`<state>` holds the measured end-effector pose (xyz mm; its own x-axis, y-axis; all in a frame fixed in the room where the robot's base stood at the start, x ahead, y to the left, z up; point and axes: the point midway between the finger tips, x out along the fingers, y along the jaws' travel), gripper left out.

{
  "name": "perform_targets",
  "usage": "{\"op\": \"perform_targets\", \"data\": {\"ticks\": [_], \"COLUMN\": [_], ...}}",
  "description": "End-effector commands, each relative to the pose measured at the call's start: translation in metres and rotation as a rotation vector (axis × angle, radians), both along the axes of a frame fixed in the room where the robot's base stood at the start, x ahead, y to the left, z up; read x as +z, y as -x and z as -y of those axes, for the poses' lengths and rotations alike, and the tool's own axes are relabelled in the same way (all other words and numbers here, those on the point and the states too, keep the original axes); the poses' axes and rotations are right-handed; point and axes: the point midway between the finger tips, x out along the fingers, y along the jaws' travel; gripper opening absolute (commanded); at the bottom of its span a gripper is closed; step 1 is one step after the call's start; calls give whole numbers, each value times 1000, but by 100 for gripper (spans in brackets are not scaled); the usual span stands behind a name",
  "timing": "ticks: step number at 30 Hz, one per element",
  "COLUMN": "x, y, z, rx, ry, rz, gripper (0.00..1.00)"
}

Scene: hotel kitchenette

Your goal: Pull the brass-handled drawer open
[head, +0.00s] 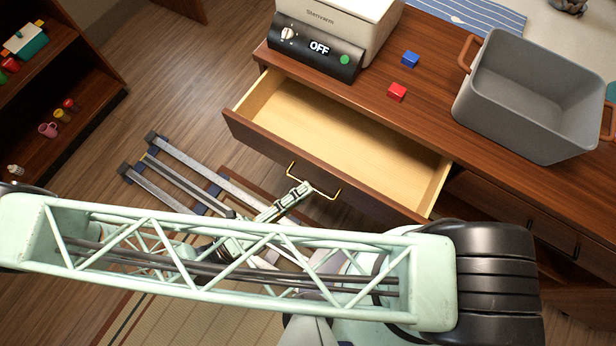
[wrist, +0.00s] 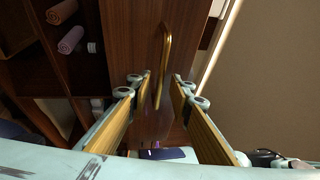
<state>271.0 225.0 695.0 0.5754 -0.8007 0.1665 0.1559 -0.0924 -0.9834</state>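The drawer (head: 330,130) is pulled well out of the wooden counter, and its pale inside is empty. Its dark front (head: 290,152) carries a brass handle (head: 334,192). My gripper (head: 299,190) is at the left part of this handle. In the wrist view the brass handle (wrist: 166,50) runs between the two fingers of my gripper (wrist: 162,80), with a gap to each fingertip. The fingers are apart and not closed on the handle. The drawer front (wrist: 125,35) fills the space behind it.
On the counter (head: 425,110) are a grey bin (head: 530,105), a red block (head: 397,92), a blue block (head: 410,59) and an appliance with an OFF display (head: 318,47). A shelf (head: 60,110) with small items stands at the left. Wooden floor (head: 180,60) lies between.

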Motion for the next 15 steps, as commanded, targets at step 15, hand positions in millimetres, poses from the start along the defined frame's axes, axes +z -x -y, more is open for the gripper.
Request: {"op": "perform_targets", "data": {"ticks": [15], "x": [-12], "y": [41], "z": [-57], "rx": [1], "ry": [-2], "rz": [1], "gripper": [20]}}
